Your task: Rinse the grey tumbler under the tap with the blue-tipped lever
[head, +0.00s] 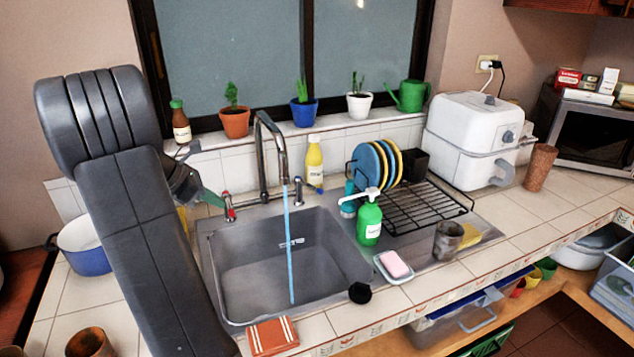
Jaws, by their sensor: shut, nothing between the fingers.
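The grey tumbler (448,240) stands upright on the counter's metal drainer, right of the sink and in front of the black rack. The tap (264,150) arches over the sink (285,262), and a blue stream of water (289,245) runs from its spout into the basin. A red-tipped lever (228,207) is at the tap's left.
A green soap bottle (369,222), a pink soap on a dish (393,265) and a yellow sponge (469,236) are near the tumbler. The rack (430,205) holds plates. A black stopper (360,293) and an orange cloth (272,336) lie at the front edge. The basin looks empty.

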